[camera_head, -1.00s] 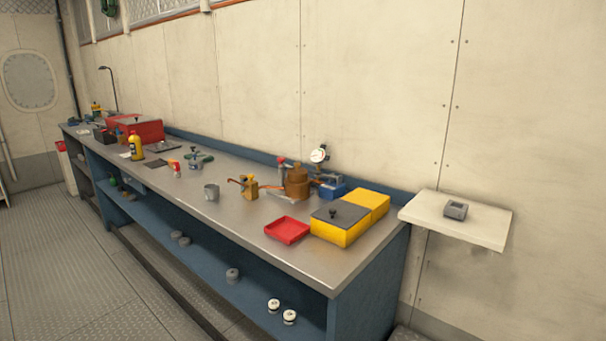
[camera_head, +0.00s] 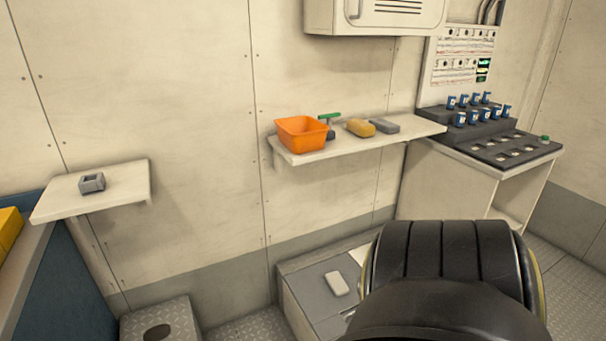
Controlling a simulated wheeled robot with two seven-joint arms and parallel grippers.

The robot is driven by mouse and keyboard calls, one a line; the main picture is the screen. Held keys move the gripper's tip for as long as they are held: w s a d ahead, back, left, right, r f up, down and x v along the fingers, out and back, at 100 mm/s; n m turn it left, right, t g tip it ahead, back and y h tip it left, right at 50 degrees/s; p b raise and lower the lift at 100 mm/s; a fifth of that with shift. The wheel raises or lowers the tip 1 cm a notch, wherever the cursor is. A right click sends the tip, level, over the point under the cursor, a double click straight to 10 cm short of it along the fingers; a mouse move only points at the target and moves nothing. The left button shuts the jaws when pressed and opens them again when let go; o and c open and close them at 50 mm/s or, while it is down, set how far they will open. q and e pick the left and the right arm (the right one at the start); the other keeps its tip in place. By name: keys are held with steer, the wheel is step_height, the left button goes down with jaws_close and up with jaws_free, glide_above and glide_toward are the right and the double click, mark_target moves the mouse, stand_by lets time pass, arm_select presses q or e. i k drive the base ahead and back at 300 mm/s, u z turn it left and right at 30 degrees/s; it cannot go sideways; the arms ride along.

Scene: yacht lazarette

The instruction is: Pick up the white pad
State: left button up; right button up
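A small white pad (camera_head: 337,283) with rounded corners lies on top of a low grey box (camera_head: 308,290) against the wall, near the bottom middle of the head view. Another pale flat piece (camera_head: 359,254) lies behind it on the same box, partly hidden. Neither of my grippers is in view.
A large black ribbed, rounded form (camera_head: 445,270) hides the right part of the low box. Above is a wall shelf (camera_head: 350,147) with an orange bin (camera_head: 301,133), a yellow sponge-like item (camera_head: 360,127) and a grey block (camera_head: 384,125). A grey stool-like box (camera_head: 160,322) stands left.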

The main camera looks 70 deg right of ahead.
mark_target(336, 282)
steer(key=z, duration=2.45)
